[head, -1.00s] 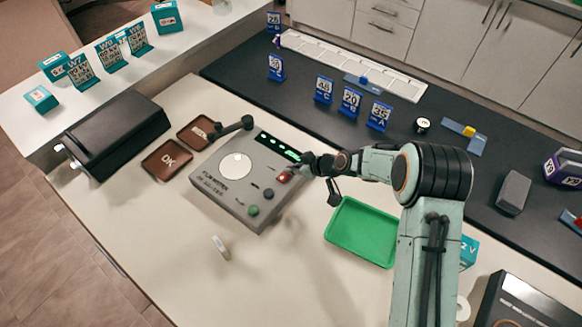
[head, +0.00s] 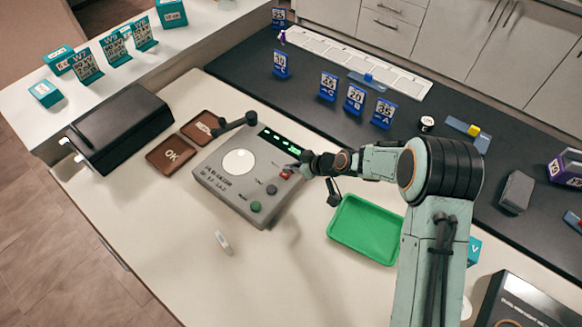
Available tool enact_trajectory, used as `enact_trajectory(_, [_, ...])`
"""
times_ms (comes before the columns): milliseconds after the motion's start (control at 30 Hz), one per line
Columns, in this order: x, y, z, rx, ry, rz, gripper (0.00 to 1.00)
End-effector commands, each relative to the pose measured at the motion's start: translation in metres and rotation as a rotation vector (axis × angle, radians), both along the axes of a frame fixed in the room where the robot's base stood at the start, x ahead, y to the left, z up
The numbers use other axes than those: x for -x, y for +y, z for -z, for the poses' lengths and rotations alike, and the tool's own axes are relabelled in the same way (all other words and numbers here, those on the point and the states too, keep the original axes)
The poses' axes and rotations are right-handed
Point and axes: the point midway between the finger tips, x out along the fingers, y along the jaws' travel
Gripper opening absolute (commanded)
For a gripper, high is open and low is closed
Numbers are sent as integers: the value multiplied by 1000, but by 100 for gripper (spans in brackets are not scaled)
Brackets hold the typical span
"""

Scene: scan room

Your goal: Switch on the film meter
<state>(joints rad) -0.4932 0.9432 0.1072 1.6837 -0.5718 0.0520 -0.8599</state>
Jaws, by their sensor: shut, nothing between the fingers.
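The film meter (head: 226,187) is a grey box on the pale table, with a white round disc, a dark arm above it, and green and dark buttons. Its dark display (head: 279,141) shows lit green characters. A red switch (head: 286,174) sits at its right side. My gripper (head: 298,166) is shut and empty, reaching in from the right, with its tips close to the red switch. I cannot tell whether they touch it.
A brown OK tray (head: 150,162) and a second brown tray (head: 185,134) lie left of the meter, beside a black box (head: 105,140). A green tray (head: 365,229) lies to the right. A small white piece (head: 223,242) lies in front; the table there is clear.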

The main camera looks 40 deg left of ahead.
Motion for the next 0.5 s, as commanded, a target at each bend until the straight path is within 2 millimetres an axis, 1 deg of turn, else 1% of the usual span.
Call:
enact_trajectory(167, [-4,0,-30,-3,-4,0,0])
enact_trajectory(200, [-6,0,-40,-4,-5,1,0])
enact_trajectory(300, [-9,-20,-55,-1,-4,5,0])
enact_trajectory(500, [-13,-50,-85,0,-3,4,0])
